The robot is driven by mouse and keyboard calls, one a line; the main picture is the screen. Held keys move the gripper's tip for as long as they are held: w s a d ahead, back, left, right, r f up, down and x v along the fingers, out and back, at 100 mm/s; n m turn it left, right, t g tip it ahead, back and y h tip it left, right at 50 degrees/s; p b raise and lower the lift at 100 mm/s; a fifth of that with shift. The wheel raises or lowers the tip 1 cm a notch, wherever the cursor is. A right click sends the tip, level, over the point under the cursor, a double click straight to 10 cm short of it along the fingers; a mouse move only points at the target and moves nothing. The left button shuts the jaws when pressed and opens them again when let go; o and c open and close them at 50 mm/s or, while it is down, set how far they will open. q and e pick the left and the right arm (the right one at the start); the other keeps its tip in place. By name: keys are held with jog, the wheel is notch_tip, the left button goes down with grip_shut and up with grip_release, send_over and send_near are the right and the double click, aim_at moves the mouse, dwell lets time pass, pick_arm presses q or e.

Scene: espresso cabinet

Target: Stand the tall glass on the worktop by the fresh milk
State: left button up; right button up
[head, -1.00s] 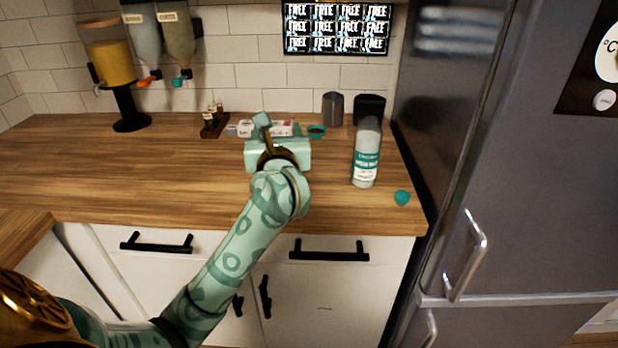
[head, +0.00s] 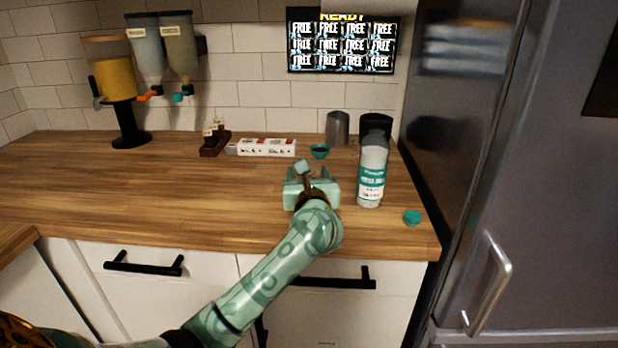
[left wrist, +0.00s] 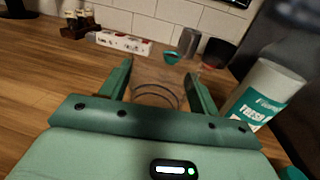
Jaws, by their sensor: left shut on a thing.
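The tall glass (left wrist: 157,82) is clear and see-through; in the left wrist view it is between the two fingers of my left gripper (left wrist: 160,85), which is shut on it. In the head view my left gripper (head: 312,182) hides the glass. The fresh milk (head: 372,175) is a white bottle with a teal label, standing upright to the right of my left gripper; it also shows in the left wrist view (left wrist: 262,97). The gripper and bottle are apart. I cannot tell whether the glass base touches the worktop (head: 150,195). My right gripper is out of view.
A teal cap (head: 412,217) lies near the front right edge. Behind stand a grey cup (head: 338,128), a black container (head: 376,125), a small teal bowl (head: 319,151) and a white box (head: 268,147). Dispensers (head: 118,85) stand at the back left. The fridge (head: 530,170) bounds the right side.

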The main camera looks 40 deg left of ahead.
pick_arm(q)
jog(key=shift+r, duration=0.1)
jog(key=o, duration=1.4)
jog(key=shift+c, duration=0.2)
jog(key=shift+r, duration=0.1)
jog(key=p+v, duration=0.3)
jog(key=v, duration=0.9)
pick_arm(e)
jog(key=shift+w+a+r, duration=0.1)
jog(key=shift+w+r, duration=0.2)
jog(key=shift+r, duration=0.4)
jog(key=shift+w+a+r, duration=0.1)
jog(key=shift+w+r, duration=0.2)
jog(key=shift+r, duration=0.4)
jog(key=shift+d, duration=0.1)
